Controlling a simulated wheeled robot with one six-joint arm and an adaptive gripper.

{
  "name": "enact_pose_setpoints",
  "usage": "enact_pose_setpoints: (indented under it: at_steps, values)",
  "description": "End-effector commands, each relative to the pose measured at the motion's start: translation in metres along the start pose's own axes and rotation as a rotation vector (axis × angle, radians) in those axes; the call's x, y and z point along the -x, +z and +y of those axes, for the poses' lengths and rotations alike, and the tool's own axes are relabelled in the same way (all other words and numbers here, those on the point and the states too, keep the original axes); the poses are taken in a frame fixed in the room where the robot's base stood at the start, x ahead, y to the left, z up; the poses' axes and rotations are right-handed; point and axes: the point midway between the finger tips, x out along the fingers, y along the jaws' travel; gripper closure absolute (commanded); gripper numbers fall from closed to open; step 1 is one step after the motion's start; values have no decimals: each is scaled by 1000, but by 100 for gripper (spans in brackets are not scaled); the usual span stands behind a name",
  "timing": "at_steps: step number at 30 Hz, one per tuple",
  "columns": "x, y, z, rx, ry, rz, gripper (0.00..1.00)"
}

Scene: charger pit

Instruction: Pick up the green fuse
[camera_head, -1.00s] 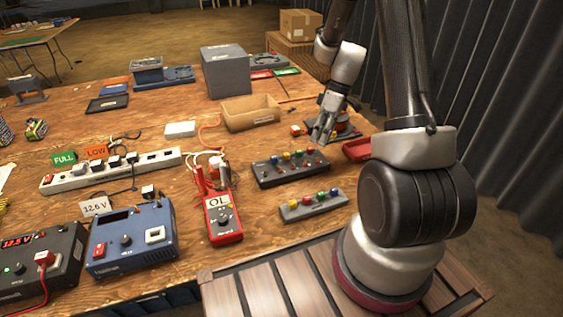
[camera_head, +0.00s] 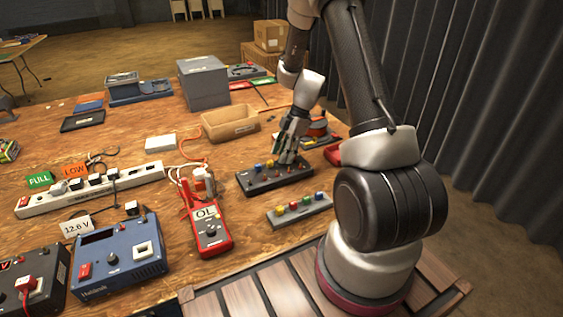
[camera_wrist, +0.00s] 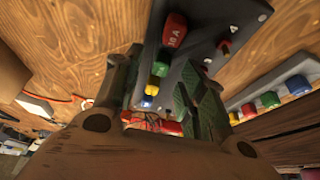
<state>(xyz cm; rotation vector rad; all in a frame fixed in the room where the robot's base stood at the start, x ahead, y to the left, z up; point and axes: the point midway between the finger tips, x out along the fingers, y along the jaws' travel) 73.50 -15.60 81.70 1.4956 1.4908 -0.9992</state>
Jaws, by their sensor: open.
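The dark fuse panel (camera_head: 262,185) lies on the wooden bench, with a row of coloured fuses along its top. My gripper (camera_head: 287,157) is open over the panel and hides part of the row. In the wrist view the panel (camera_wrist: 208,38) runs between my fingers (camera_wrist: 163,80). My fingers are on either side of this stretch of the row. I cannot tell whether they touch a fuse.
A grey strip (camera_head: 300,213) with several more coloured fuses, one of them green (camera_head: 307,201), lies in front of the panel. A red multimeter (camera_head: 209,232) is to the left. A cardboard tray (camera_head: 231,124) and a grey box (camera_head: 204,84) stand behind.

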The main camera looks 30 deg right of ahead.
Motion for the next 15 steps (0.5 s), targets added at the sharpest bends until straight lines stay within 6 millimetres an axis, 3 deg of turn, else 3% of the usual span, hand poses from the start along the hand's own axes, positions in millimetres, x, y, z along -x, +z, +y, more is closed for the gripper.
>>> enact_pose_setpoints:
  at_steps: [3,9,15]
  values:
    - [-13,0,0,1,-1,-1,59]
    - [-13,0,0,1,0,-1,61]
    - [-13,0,0,1,0,-1,97]
